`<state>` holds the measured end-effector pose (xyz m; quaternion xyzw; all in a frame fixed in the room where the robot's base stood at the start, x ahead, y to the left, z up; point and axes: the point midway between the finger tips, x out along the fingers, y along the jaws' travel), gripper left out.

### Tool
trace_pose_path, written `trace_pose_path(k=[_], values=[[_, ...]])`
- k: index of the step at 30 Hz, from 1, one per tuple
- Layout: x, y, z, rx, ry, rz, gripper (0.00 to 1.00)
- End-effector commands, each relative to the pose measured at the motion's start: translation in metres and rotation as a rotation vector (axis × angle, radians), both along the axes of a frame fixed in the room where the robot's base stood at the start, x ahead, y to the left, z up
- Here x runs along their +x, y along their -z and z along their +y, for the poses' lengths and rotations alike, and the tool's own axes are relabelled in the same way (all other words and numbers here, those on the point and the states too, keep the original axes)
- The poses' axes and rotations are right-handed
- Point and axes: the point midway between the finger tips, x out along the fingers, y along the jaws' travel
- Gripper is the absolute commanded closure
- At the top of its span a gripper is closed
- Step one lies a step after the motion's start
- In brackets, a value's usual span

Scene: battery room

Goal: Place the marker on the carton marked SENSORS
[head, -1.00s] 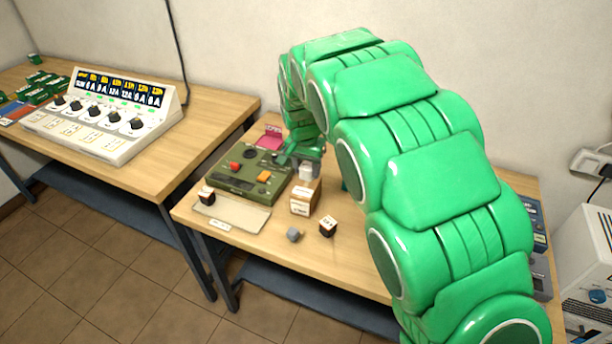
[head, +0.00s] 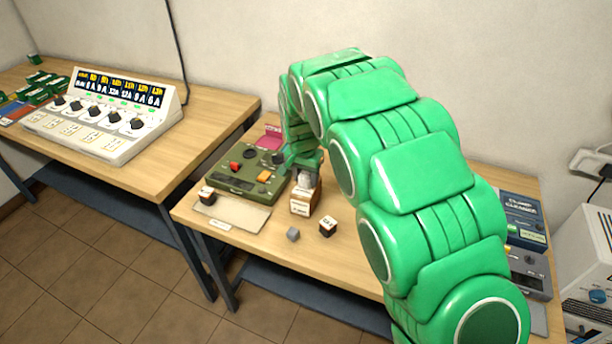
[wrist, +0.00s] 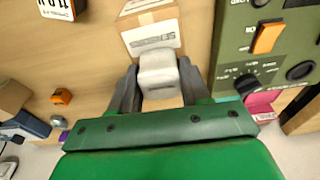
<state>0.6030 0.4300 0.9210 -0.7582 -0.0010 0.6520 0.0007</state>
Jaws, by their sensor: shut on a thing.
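My gripper (wrist: 160,85) is shut on a small white block (wrist: 158,72), which I take for the marker. In the head view the gripper (head: 306,172) is directly above a small cardboard carton (head: 301,205). The marker (head: 305,181) is at the carton's top; whether it touches cannot be told. In the wrist view the carton (wrist: 150,16) has a pale printed label, upside down and too blurred to read surely, partly hidden by the marker and fingers.
A green instrument box (head: 247,172) stands close left of the carton. A grey-blue device (head: 525,225) is at the right. A control console (head: 105,115) stands on the other table.

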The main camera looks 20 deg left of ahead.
Motion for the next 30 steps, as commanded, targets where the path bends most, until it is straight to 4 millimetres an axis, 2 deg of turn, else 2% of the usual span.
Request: trace_pose_path(k=[1, 2, 6, 7, 20, 26, 30], values=[[0.0, 0.001, 0.0, -0.001, 0.0, 0.0, 0.83], [0.0, 0.002, 0.0, 0.0, 0.0, 0.0, 0.52], [0.0, 0.001, 0.0, 0.0, 0.0, 0.0, 0.31], [0.0, 0.001, 0.0, 0.0, 0.0, 0.0, 0.28], [0.0, -0.004, 0.0, 0.0, 0.0, -0.001, 0.28], [-0.003, -0.025, 0.0, 0.0, 0.001, -0.001, 0.28], [-0.006, -0.048, 0.001, 0.003, 0.0, -0.004, 0.28]])
